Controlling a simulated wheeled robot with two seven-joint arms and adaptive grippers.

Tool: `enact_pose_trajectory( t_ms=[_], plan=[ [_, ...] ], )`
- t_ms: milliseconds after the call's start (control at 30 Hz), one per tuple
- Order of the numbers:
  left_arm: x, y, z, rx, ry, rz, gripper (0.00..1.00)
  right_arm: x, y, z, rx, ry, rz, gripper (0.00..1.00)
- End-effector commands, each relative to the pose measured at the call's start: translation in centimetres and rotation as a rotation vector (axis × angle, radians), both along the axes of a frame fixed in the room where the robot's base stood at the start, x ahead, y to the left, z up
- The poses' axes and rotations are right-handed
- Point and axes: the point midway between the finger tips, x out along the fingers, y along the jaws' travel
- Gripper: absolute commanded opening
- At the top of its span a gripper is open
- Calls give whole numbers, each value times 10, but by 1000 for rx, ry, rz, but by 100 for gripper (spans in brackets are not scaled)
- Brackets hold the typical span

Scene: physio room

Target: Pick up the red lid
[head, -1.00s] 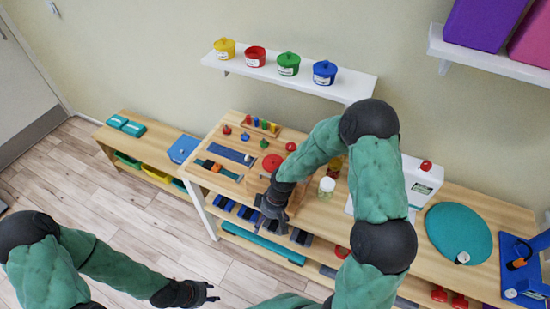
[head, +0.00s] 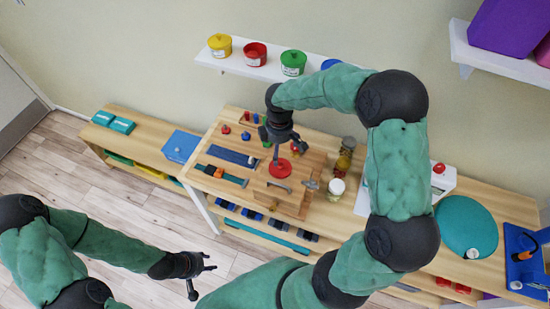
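The red lid (head: 280,169) is a flat red disc lying on the wooden bench top (head: 232,122), close to a small wooden block frame. My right gripper (head: 287,151) hangs just above and behind it, pointing down. Its fingers look spread, with nothing visible between them. It looks apart from the lid, though the exact gap is hard to tell. The red pot (head: 255,55) stands on the wall shelf and shows an open top. My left gripper (head: 203,279) is open and empty, low over the floor at the left.
On the white shelf (head: 215,66) stand a yellow pot (head: 220,46), a green pot (head: 293,64) and a blue pot, partly hidden by my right arm. A wooden frame (head: 292,200), a white-lidded jar (head: 336,189) and stacked jars (head: 345,155) stand near the lid.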

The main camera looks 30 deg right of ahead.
Motion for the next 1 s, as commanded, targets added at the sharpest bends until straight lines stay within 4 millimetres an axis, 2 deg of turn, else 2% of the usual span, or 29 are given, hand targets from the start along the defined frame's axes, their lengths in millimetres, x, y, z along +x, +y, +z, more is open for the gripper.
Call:
enact_pose_trajectory(
  t_ms=[33, 200, 567, 833, 1000],
  plan=[
    [-1, 0, -2, 0, 2, -1, 40, -1, 0, -10, 0, 4, -1, 100],
    [-1, 0, -5, 0, 2, -1, 40, 0, 0, -35, 0, 2, -1, 100],
    [0, 0, -6, 0, 1, 0, 40, 0, 1, -58, 1, 2, -2, 100],
    [0, 0, -10, 0, 1, 0, 40, 0, 3, -94, 2, 2, -1, 100],
    [0, 0, -10, 0, 1, 0, 40, 1, 2, -98, 2, -1, -3, 100]
  ],
)
